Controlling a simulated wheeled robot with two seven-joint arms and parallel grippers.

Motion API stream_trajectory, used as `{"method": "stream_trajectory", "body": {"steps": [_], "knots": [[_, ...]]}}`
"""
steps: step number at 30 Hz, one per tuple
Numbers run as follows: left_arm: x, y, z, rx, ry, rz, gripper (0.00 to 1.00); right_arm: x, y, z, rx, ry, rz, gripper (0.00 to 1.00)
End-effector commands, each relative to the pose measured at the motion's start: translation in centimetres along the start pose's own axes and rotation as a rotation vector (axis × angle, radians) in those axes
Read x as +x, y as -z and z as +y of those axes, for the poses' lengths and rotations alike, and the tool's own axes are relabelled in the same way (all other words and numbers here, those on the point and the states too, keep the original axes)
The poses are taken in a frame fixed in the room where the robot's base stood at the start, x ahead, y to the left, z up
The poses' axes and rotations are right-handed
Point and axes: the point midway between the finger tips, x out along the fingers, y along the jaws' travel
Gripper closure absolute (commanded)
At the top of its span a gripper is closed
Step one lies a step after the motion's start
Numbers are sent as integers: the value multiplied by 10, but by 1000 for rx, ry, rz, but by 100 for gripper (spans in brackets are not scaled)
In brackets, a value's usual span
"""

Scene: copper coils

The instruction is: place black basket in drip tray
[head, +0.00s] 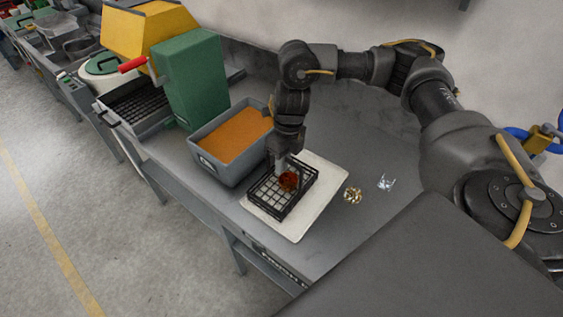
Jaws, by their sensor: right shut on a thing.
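The black basket (266,194) is an open grid crate on a pale square board (310,213); I cannot tell whether it touches the board. A copper-coloured coil (288,181) lies inside it. My right gripper (281,167) points down at the basket's far side and is shut on it; the fingertips are small and partly hidden. A grey tray with a dark grid (140,106) stands farther back at the left and may be the drip tray. My left gripper is out of view.
A grey bin of orange liquid or material (235,137) stands just left of the basket, with a green block-shaped housing (190,85) behind it. A brass-coloured piece (352,195) and a clear or silvery piece (385,182) lie right of the board. Bare grey bench (350,130) lies behind.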

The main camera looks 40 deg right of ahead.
Motion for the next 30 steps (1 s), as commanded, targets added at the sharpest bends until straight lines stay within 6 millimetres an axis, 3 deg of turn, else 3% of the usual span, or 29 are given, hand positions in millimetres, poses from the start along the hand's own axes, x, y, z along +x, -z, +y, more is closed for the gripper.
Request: {"method": "stream_trajectory", "body": {"steps": [5, 6, 10, 22, 30], "knots": [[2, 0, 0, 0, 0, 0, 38, 3, 0, 0, 0, 0, 0, 100], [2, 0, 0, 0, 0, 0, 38, 2, 0, 0, 0, 0, 1, 86], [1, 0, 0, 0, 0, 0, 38, 2, 0, 0, 0, 0, 1, 69], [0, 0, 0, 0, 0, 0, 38, -5, 0, 0, 0, 1, -2, 68], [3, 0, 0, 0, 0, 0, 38, -51, -1, 0, -2, 2, -6, 68]]}}
